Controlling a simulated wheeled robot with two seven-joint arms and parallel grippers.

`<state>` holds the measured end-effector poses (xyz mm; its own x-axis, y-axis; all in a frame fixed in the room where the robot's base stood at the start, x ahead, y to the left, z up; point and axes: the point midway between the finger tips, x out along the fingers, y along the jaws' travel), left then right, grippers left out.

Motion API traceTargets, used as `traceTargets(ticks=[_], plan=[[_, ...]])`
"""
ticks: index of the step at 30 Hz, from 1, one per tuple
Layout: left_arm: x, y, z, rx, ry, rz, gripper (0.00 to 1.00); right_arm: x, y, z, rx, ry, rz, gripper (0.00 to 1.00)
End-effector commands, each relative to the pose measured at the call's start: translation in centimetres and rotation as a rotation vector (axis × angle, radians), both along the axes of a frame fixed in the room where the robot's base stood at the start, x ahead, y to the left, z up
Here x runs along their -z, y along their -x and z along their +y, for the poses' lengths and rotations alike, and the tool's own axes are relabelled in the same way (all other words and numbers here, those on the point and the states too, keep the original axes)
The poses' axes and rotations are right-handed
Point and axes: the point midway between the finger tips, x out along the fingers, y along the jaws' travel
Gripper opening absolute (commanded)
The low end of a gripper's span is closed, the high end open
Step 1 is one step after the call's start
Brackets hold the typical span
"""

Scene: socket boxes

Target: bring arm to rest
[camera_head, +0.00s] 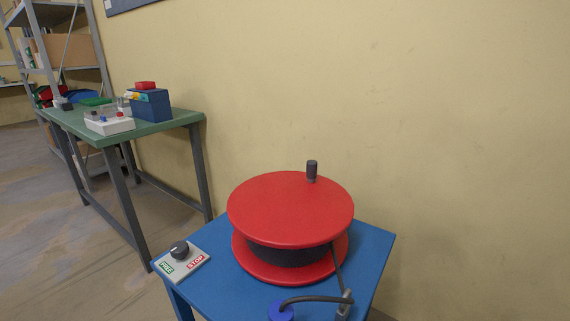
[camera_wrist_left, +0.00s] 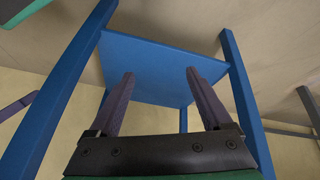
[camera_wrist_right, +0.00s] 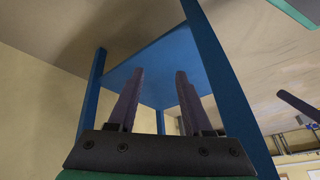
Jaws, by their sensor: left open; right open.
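My left gripper (camera_wrist_left: 160,74) shows in the left wrist view with its two dark fingers apart and nothing between them. My right gripper (camera_wrist_right: 159,72) shows in the right wrist view, also open and empty. Both wrist views show a flat blue panel (camera_wrist_left: 150,60) and blue legs beyond the fingers; the panel also shows in the right wrist view (camera_wrist_right: 150,68). I cannot tell how far the fingertips are from it. Neither gripper is in the head view.
In the head view a red cable reel (camera_head: 285,207) stands on a blue table (camera_head: 225,290). A green-topped bench (camera_head: 170,128) holds a blue box (camera_head: 150,106) at the back left. Open floor (camera_head: 70,250) lies at left.

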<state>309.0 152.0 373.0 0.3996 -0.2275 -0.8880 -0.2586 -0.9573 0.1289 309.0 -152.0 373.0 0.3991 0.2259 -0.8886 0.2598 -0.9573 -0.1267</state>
Motion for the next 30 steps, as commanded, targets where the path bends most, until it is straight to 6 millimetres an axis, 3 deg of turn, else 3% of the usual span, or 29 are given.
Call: traceTargets(ticks=[1, 5, 7, 12, 15, 17, 20, 30], plan=[[-1.4, 0.6, 0.6, -0.005, -0.018, 0.024, 0.83, -1.4, 0.6, -0.6, 0.005, 0.018, 0.024, 0.50], [-0.6, 3.0, 2.7, -0.019, -0.073, 0.086, 0.83, -0.6, 3.0, -2.7, 0.019, 0.072, 0.086, 0.50], [-0.6, 5.1, 4.1, -0.025, -0.105, 0.127, 0.83, -0.6, 5.1, -4.1, 0.026, 0.105, 0.126, 0.50], [-2.1, 12.8, 8.2, -0.032, -0.185, 0.244, 0.83, -2.1, 12.8, -8.2, 0.033, 0.185, 0.244, 0.50], [-2.9, 16.7, 9.8, -0.029, -0.211, 0.292, 0.83, -2.9, 16.7, -9.8, 0.032, 0.211, 0.292, 0.50], [-3.0, 18.3, 10.3, -0.028, -0.221, 0.312, 0.83, -3.1, 18.3, -10.3, 0.030, 0.219, 0.311, 0.50], [-2.6, 19.4, 10.7, -0.028, -0.226, 0.324, 0.83, -2.6, 19.4, -10.7, 0.029, 0.226, 0.324, 0.50], [-2.1, 19.5, 10.8, -0.028, -0.227, 0.326, 0.83, -2.1, 19.5, -10.7, 0.029, 0.226, 0.326, 0.50]])
